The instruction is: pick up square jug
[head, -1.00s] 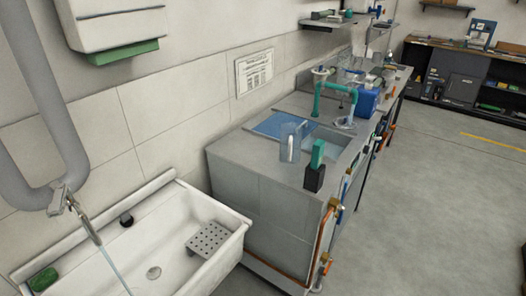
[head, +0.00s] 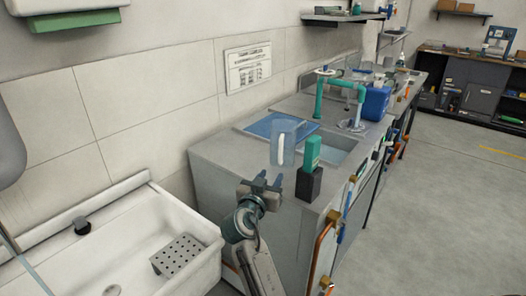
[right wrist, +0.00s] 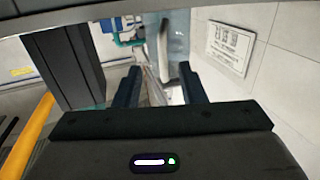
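The square jug (head: 283,150) is clear and bluish with a pale upright handle. It stands upright on the grey counter near its front end, beside the sink. In the right wrist view the jug (right wrist: 179,38) shows beyond the fingertips, upper middle, partly cut off by the top of the picture. My right gripper (head: 267,178) is just in front of the jug, its fingers pointing toward it. It also shows in the right wrist view (right wrist: 160,80), with its two fingers apart and nothing between them. My left gripper is not in view.
A black holder with a green block (head: 311,163) stands close to the right of the jug. A white sink (head: 140,252) is at lower left.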

